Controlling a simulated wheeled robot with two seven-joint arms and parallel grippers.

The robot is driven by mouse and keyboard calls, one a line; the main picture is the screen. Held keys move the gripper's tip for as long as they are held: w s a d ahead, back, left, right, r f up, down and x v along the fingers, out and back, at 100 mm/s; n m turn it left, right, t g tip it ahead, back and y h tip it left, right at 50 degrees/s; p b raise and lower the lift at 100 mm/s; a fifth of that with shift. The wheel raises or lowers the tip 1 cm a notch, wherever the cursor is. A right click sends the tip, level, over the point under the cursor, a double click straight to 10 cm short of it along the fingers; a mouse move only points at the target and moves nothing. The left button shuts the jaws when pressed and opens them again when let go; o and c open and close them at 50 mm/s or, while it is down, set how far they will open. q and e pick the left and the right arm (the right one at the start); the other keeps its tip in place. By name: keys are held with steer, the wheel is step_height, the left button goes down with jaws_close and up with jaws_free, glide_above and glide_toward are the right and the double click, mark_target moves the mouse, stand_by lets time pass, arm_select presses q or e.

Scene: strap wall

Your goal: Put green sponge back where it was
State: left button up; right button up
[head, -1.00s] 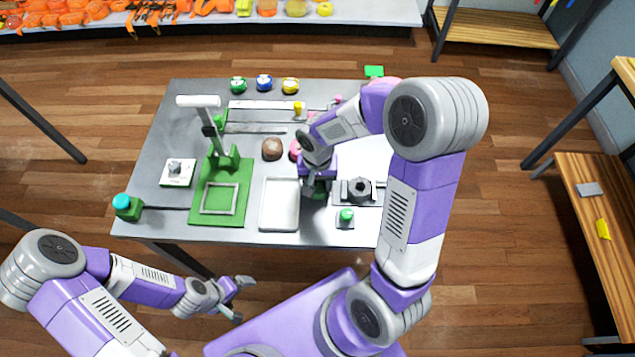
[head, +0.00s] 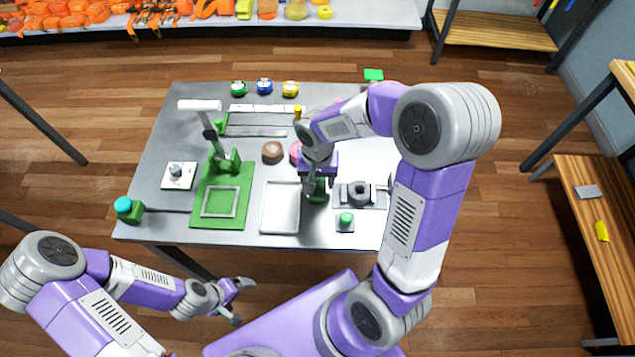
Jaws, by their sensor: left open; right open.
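A dark green block (head: 318,192), which looks like the green sponge, is on the table just right of the white tray (head: 264,212). My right gripper (head: 314,185) is over it with its fingers apart. The gripper hides part of the block, and I cannot tell whether the fingers touch it. My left gripper (head: 242,302) is open and empty in front of the table's front edge, low in the view.
A green press with a lever (head: 207,168) stands left of the tray. A grey clamp-like part (head: 359,194) and a green button (head: 345,218) are right of it. Brown and pink round things (head: 272,152) lie behind. A bright green piece (head: 373,75) is at the back edge.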

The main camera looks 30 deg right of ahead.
mark_target(317, 186)
step_height(317, 186, up, 9)
steer(key=p, duration=0.2)
stand_by(0.5)
